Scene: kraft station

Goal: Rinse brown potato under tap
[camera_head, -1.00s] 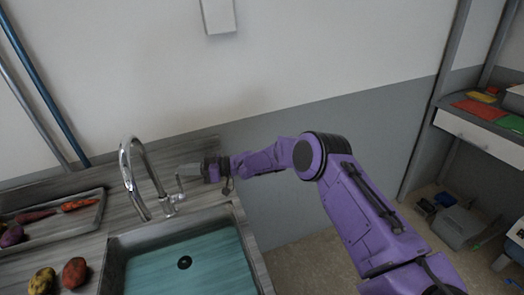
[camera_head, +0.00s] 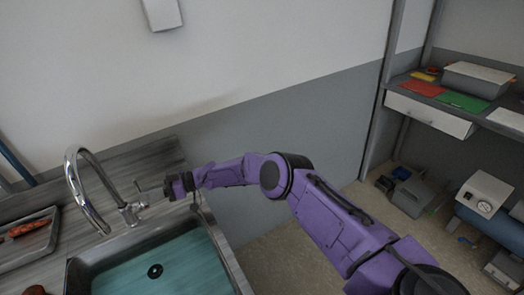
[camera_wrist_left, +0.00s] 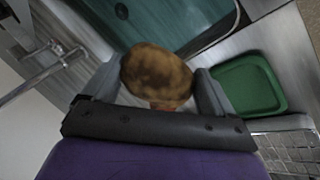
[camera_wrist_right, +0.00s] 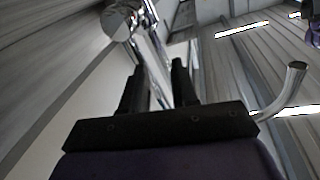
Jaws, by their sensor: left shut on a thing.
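The brown potato (camera_wrist_left: 157,74) is held between the two fingers of my left gripper (camera_wrist_left: 155,92) in the left wrist view. The left gripper and potato are not in the head view. The chrome tap (camera_head: 84,190) stands behind the sink (camera_head: 230,262), its curved spout over the basin's left side; no stream shows. The tap handle (camera_head: 139,206) is just left of my right gripper (camera_head: 163,188). In the right wrist view the right gripper's fingers (camera_wrist_right: 158,82) stand apart, with chrome metal showing between them; I cannot tell whether they touch it.
The sink bottom is teal with a dark drain (camera_head: 155,271). A tray (camera_head: 38,252) with an orange-red vegetable (camera_head: 28,228) lies at the left. A green tray (camera_wrist_left: 247,85) and a wire rack (camera_wrist_left: 293,150) show in the left wrist view. Shelves with boxes stand at far right.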

